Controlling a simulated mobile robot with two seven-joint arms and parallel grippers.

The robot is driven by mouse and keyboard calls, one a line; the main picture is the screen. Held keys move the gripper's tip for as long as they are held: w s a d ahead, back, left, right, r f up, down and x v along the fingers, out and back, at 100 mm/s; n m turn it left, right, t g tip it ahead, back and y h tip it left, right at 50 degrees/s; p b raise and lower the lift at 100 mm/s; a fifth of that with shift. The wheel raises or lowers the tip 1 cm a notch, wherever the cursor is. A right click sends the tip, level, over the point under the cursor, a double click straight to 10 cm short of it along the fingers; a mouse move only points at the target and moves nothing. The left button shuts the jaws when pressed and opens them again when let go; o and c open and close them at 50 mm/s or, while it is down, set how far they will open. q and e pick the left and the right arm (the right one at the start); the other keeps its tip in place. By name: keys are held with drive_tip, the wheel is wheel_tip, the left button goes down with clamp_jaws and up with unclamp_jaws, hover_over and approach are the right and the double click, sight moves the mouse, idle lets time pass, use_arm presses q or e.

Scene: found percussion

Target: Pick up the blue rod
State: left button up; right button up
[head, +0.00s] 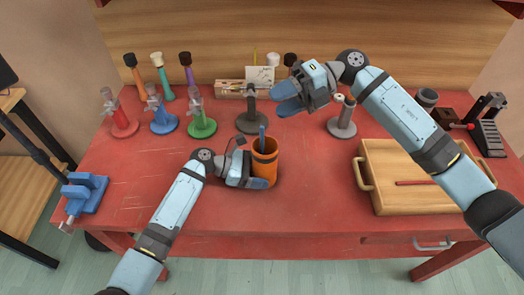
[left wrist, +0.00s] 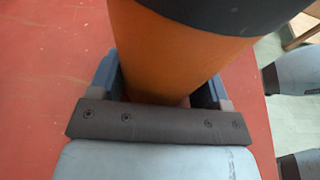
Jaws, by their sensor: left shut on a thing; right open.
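The blue rod (head: 262,138) stands upright in an orange cup (head: 265,165) with dark bands, near the middle of the red table. Its lower part is hidden inside the cup. My left gripper (head: 259,183) is shut on the cup low down, from the left and front. In the left wrist view the orange cup wall (left wrist: 175,50) fills the space between the two fingers. My right gripper (head: 287,97) is empty and open, raised above the table behind the cup, its fingers pointing left.
Red (head: 121,122), blue (head: 163,118), green (head: 200,123) and grey (head: 250,121) stands line the back left. A wooden tray (head: 425,155) holding a red rod (head: 415,183) lies at right, under my right arm. A blue vise (head: 83,193) sits at the left edge. The front middle is clear.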

sight(262, 126)
drive_tip(key=s+a+n+t+h, duration=0.1)
drive_tip(key=a+h, duration=0.4)
drive_tip(key=h, duration=0.2)
drive_tip(key=f+t+h, duration=0.1)
drive_tip(key=f+h, duration=0.1)
drive_tip(key=f, duration=0.2)
drive_tip(key=w+f+t+h, duration=0.1)
drive_tip(key=f+t+h, duration=0.1)
drive_tip(key=f, duration=0.1)
drive_tip(key=w+f+t+h, duration=0.1)
drive_tip(key=f+h, duration=0.1)
drive_tip(key=f, duration=0.2)
drive_tip(key=shift+w+d+f+m+h, duration=0.2)
drive_tip(key=shift+f+m+h, duration=0.1)
drive_tip(key=shift+f, duration=0.05)
drive_tip(key=shift+c, duration=0.4)
clamp_jaws()
